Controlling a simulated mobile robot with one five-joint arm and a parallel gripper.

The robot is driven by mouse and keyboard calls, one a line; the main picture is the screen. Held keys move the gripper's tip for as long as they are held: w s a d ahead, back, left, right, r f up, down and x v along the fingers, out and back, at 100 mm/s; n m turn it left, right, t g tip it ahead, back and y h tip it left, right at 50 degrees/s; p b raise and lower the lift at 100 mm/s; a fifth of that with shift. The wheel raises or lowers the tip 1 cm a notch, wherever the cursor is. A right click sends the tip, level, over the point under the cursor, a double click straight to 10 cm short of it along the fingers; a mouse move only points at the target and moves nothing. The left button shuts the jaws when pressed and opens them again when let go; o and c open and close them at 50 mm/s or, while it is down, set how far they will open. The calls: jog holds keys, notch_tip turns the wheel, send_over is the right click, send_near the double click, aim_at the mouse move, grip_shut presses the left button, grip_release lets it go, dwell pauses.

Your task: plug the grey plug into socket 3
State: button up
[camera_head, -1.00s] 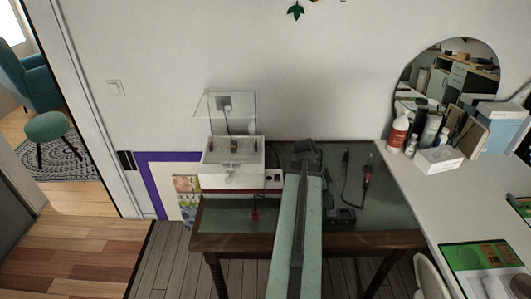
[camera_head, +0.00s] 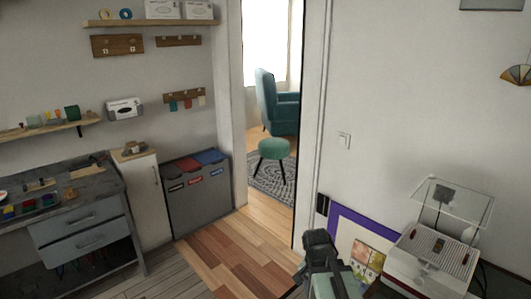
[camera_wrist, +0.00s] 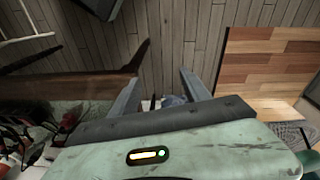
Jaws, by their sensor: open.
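I cannot pick out the grey plug or socket 3 in either view. My gripper (camera_head: 318,242) is at the bottom middle of the head view, in front of the wall picture and left of the white appliance. In the wrist view its two fingers (camera_wrist: 157,82) are spread apart over the grey plank floor, with no object clearly held. A small blue-grey patch (camera_wrist: 173,101) shows between the fingers near their base; I cannot tell what it is.
The white appliance (camera_head: 432,264) with a clear raised panel stands at the lower right. A wooden table edge (camera_wrist: 90,84) lies left of my fingers in the wrist view. A grey bin unit (camera_head: 197,195) and drawer bench (camera_head: 85,232) stand left. Open floor (camera_head: 215,250) leads to the doorway.

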jog(key=a+n, duration=0.1)
jog(key=n, duration=0.1)
jog(key=s+a+n+y, duration=0.1)
jog(key=n, duration=0.2)
jog(key=a+n, duration=0.1)
jog(key=n, duration=0.2)
jog(key=shift+s+a+f, duration=0.1)
jog(key=shift+s+a, duration=0.1)
jog(key=shift+a, duration=0.2)
jog(key=shift+o, duration=0.2)
